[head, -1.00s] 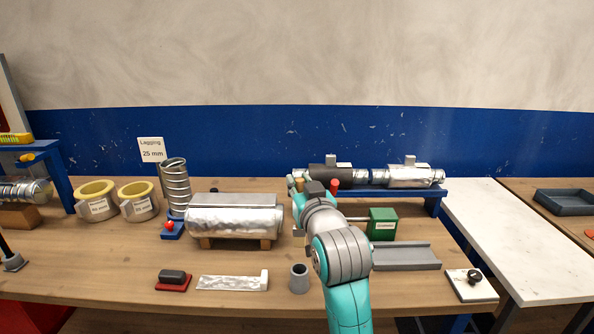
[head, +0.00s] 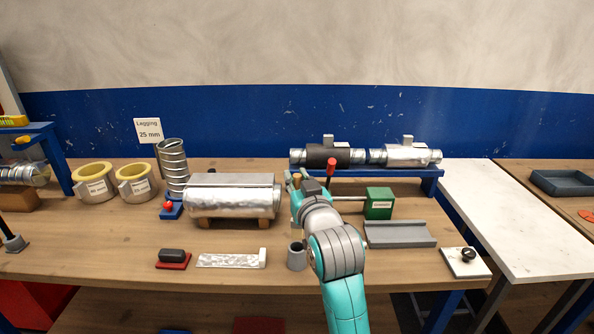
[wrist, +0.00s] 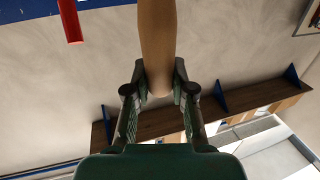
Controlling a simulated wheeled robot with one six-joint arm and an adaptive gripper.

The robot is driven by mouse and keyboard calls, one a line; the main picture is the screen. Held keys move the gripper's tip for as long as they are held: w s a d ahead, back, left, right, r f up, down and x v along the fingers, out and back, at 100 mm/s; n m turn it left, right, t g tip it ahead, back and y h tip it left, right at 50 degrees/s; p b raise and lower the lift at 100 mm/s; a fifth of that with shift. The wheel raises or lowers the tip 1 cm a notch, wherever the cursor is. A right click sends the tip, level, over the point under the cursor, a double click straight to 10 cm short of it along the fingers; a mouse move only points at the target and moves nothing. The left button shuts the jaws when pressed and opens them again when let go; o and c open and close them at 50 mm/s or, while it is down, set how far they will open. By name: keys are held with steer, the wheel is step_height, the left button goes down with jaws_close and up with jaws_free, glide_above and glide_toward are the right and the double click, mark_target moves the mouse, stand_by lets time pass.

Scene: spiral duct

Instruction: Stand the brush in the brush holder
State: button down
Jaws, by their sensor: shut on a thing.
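The brush (wrist: 157,40) shows in the wrist view as a thick tan wooden handle between my gripper's (wrist: 160,100) two fingers. The fingers are shut on it near its rounded end. The rest of the brush runs out of the top of that view, and its bristles are not seen. In the head view my gripper (head: 298,184) is largely hidden by my own wrist, with a small bit of tan beside it. A grey open-topped cup (head: 297,258), which looks like the brush holder, stands upright on the bench nearer the camera, just left of my arm.
A foil-wrapped duct (head: 235,196) on a cradle lies left of my gripper. A blue rack (head: 400,180) with pipe sections stands behind. A green box (head: 379,204) and grey channel (head: 400,236) are to the right. A foil strip (head: 230,260) lies left of the cup.

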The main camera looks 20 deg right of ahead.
steer(key=shift+f, duration=4.5)
stand_by(0.7)
steer(key=c, duration=0.9)
jaws_free()
steer(key=s, duration=1.2)
steer(key=shift+a, duration=0.25)
